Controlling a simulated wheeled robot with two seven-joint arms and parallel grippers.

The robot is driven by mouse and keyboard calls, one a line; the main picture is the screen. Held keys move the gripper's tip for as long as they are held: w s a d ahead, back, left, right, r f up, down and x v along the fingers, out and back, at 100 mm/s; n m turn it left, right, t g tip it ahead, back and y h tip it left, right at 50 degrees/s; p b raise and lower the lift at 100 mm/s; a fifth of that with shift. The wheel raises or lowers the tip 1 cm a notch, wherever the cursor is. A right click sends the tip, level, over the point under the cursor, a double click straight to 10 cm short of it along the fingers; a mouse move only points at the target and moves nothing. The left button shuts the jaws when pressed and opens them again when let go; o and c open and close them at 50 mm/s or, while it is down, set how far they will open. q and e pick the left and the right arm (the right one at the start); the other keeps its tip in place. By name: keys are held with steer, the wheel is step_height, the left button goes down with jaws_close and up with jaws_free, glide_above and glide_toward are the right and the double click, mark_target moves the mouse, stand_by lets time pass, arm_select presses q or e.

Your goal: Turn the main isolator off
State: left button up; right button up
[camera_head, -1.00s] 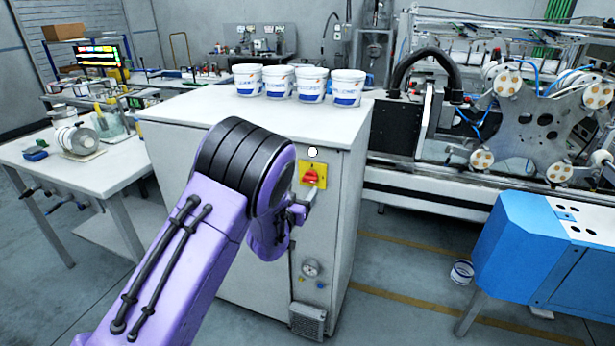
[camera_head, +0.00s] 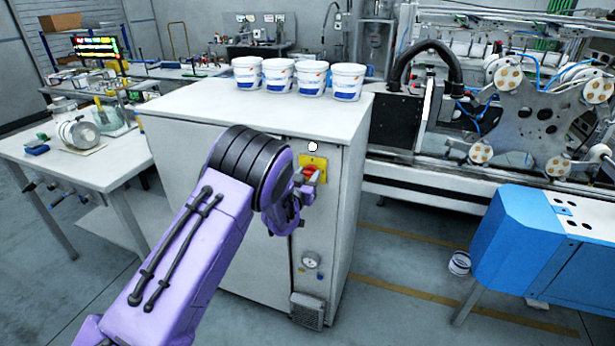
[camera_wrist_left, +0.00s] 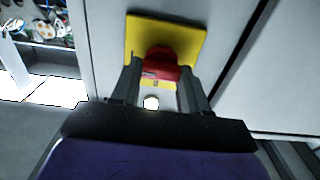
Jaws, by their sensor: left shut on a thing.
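The main isolator is a red rotary handle (camera_head: 309,171) on a yellow plate (camera_head: 315,161), fixed to the side of a white cabinet (camera_head: 330,220). In the left wrist view the red handle (camera_wrist_left: 160,64) sits in front of the yellow plate (camera_wrist_left: 190,38). My left gripper (camera_head: 306,180) is at the handle, and in the left wrist view its fingers (camera_wrist_left: 158,85) stand on either side of it, shut on it. The fingers and my wrist partly hide the handle in the head view. My right gripper is not in view.
Several white buckets (camera_head: 311,78) stand on the cabinet top. A gauge (camera_head: 310,259) is lower on the same side. A blue machine (camera_head: 535,250) stands at the right, with floor between it and the cabinet. A white table (camera_head: 80,165) is at the left.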

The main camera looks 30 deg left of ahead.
arm_select(q)
steer(key=n+b, duration=0.1)
steer(key=n, duration=0.3)
steer(key=shift+a+n, duration=0.1)
steer(key=shift+n, duration=0.2)
steer(key=n, duration=0.2)
steer(key=n+b, duration=0.1)
steer(key=n, duration=0.1)
steer(key=shift+s+a+f+n, duration=0.1)
steer(key=shift+f+n, duration=0.05)
steer(key=shift+n, duration=0.15)
steer(key=n+b, duration=0.2)
steer(key=n, duration=0.2)
steer(key=shift+f+n, duration=0.1)
steer(key=shift+n, duration=0.2)
steer(key=shift+n+b, duration=0.95)
steer(key=shift+n, duration=1.05)
steer(key=o, duration=1.1)
steer(key=shift+c, duration=0.2)
